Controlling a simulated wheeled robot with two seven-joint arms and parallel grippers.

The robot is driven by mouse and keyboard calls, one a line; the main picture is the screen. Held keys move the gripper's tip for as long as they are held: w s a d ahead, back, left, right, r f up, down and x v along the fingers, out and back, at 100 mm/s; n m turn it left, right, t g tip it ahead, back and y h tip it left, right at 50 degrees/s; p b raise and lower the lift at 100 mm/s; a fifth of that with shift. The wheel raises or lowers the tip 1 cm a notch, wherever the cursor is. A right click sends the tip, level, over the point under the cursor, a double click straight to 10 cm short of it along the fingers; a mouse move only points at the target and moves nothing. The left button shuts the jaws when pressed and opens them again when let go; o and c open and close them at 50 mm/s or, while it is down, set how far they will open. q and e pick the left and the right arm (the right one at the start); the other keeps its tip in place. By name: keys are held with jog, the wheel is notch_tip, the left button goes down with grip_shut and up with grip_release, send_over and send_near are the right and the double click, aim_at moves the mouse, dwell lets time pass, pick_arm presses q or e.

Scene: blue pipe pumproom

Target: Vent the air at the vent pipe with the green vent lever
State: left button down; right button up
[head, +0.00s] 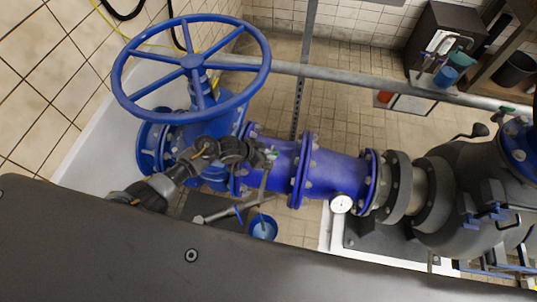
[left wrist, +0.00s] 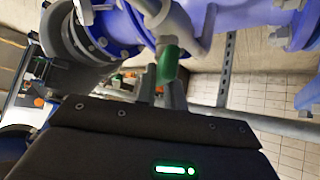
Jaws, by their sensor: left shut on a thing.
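The green vent lever (head: 271,155) sits at the blue pipe in the middle of the head view. In the left wrist view the green lever (left wrist: 168,65) hangs from a grey fitting under the blue pipe. My left gripper (head: 262,154) reaches in from the left and is shut at the lever; its fingertips are small and partly hidden there. The thin grey vent pipe (head: 264,185) runs down from the blue pipe. A blue bucket (head: 263,228) stands on the floor below its end. My right gripper is not in view.
A large blue handwheel (head: 191,64) rises beside my left arm. The flanged blue pipe (head: 335,172) runs right, past a white gauge (head: 341,204), to a dark pump (head: 465,190). A grey rail (head: 350,78) crosses behind. Open tiled floor (head: 350,125) lies beyond the pipe.

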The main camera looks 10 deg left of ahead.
pick_arm(q)
jog(key=shift+m, duration=0.3)
jog(key=shift+w+f+m+g+h+b, duration=0.15)
jog(key=shift+m+g+h+b, duration=0.45)
jog(key=shift+m+g+b, duration=0.3)
jog(key=m+g+b, duration=0.1)
jog(key=m+b, duration=0.1)
jog(key=b, duration=0.1)
jog(key=m+g+h+b, duration=0.1)
jog(key=m+g+b, duration=0.1)
jog(key=b, duration=0.2)
jog(key=shift+f+m+g, duration=0.15)
jog(key=shift+m+g, duration=0.15)
jog(key=shift+m, duration=0.1)
jog(key=shift+s+r+m+g+b, duration=0.25)
jog(key=shift+m+g+b, duration=0.3)
jog(key=shift+b, duration=0.5)
jog(key=c, duration=1.5)
grip_release()
jog(key=shift+r, duration=0.1)
